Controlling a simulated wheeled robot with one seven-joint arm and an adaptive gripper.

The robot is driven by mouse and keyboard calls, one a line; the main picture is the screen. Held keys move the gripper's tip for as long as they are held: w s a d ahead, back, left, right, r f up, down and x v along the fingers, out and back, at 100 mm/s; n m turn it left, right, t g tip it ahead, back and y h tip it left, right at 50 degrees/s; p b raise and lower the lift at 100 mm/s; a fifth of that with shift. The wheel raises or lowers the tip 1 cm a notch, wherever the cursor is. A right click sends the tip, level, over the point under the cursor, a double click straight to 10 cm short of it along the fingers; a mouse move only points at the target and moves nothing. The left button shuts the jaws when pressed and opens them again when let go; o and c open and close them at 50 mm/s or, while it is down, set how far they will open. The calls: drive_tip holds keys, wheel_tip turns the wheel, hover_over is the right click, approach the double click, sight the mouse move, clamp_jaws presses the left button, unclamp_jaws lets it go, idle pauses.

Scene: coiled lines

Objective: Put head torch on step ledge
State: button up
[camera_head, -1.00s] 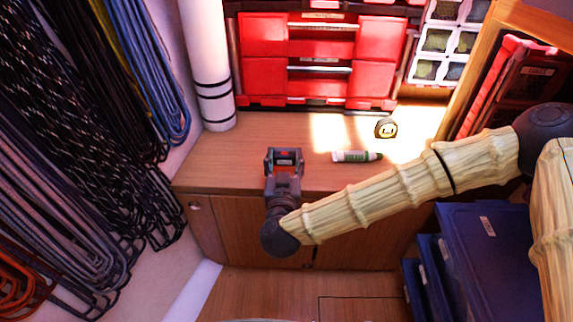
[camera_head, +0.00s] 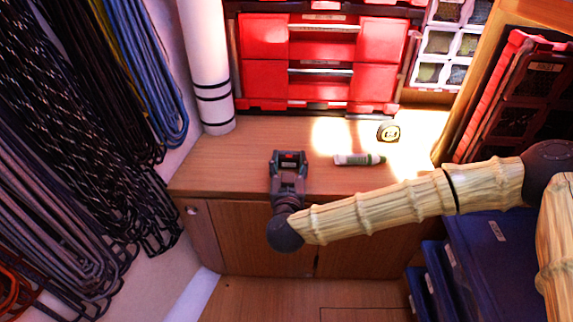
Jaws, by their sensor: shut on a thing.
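My gripper (camera_head: 289,158) is over the front part of the wooden ledge (camera_head: 225,160), its fingers pointing toward the back. It is shut on a small dark grey and red thing, apparently the head torch (camera_head: 290,159), which shows only between the fingers. The fingers hide most of it. Whether it touches the wood I cannot tell. The wooden ledge is the flat top of a low cabinet and looks like the step ledge.
A white and green tube (camera_head: 358,159) lies right of my gripper, with a tape measure (camera_head: 388,133) behind it. A red drawer case (camera_head: 262,85) and a white roll (camera_head: 208,70) stand at the back. Coiled lines (camera_head: 90,130) hang at left; blue boxes (camera_head: 480,250) stand at right.

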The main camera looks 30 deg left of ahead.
drive_tip(key=shift+f, duration=0.15)
drive_tip(key=o, duration=1.1)
drive_tip(key=shift+s+r, duration=0.15)
drive_tip(key=shift+r, duration=0.05)
drive_tip(key=p+v, duration=0.4)
drive_tip(key=v, duration=0.7)
drive_tip(key=shift+s+d, duration=0.2)
drive_tip(key=shift+s, duration=0.15)
